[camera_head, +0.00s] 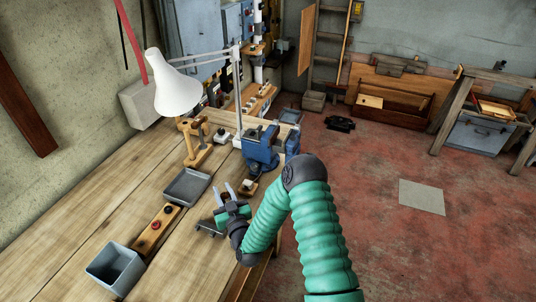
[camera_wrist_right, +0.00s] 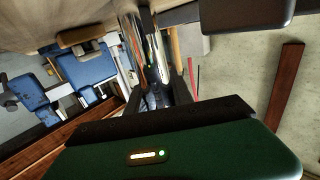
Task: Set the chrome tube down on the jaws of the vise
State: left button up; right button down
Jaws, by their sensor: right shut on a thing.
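The blue vise (camera_head: 260,148) stands at the right edge of the workbench; its blue body also shows at the left of the right wrist view (camera_wrist_right: 90,68). My right gripper (camera_head: 224,192) is over the bench, nearer to me than the vise and left of it, clear of it. In the right wrist view the gripper is shut on the shiny chrome tube (camera_wrist_right: 160,52), which shows as a bright streak between and beyond the dark fingers. The tube is hard to make out in the head view. My left gripper is not in view.
A grey tray (camera_head: 186,187), a wooden strip with buttons (camera_head: 156,228) and a grey bin (camera_head: 115,268) lie left of my right gripper. A white lamp (camera_head: 177,92) and a wooden stand (camera_head: 196,142) are behind. The near-left benchtop is bare.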

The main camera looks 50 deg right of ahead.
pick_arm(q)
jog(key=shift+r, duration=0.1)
pick_arm(e)
jog(key=shift+r, duration=0.1)
